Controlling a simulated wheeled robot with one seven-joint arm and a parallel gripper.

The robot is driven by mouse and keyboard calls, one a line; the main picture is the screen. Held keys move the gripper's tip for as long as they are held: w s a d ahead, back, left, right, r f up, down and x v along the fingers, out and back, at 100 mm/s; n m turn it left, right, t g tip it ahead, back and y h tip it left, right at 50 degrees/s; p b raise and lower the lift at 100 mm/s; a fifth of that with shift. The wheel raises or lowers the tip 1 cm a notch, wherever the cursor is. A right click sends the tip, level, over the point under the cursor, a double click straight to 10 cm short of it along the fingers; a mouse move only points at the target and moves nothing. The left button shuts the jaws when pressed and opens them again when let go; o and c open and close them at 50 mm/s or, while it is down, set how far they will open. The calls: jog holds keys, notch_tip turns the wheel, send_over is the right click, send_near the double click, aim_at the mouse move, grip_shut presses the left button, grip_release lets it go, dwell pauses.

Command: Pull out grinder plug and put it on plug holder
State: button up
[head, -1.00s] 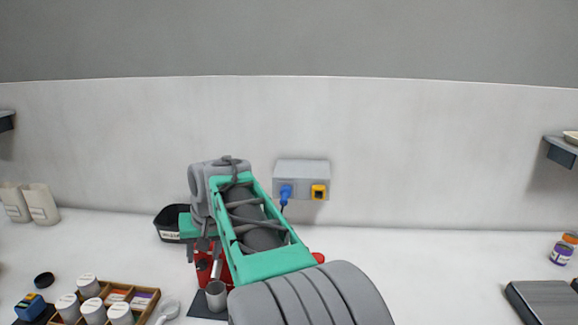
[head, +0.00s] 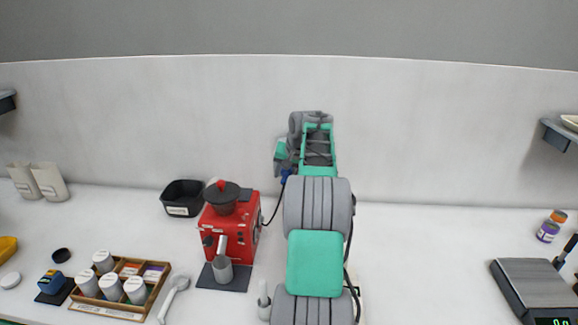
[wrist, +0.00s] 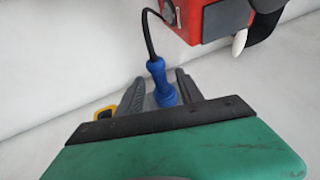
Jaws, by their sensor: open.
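The blue grinder plug (wrist: 158,72) shows between the two fingers of my gripper (wrist: 160,78) in the wrist view. My gripper is open, with a finger on each side of the plug; I cannot tell whether either touches it. A black cable runs from the plug to the red grinder (wrist: 208,20). In the head view a bit of the blue plug (head: 286,176) shows beside my arm, and the red grinder (head: 230,228) stands on the counter to the left. The wall socket box is hidden behind my arm there. I cannot make out a plug holder.
A yellow part (wrist: 104,112) sits left of my fingers in the wrist view. A black bin (head: 183,199), a wooden tray of jars (head: 122,308) and a spoon (head: 173,298) lie left. A scale (head: 537,285) is at right. The counter between my arm and the scale is clear.

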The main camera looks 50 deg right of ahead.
jog(key=shift+w+f, duration=0.1)
jog(key=shift+f, duration=0.15)
jog(key=shift+c, duration=0.3)
grip_shut()
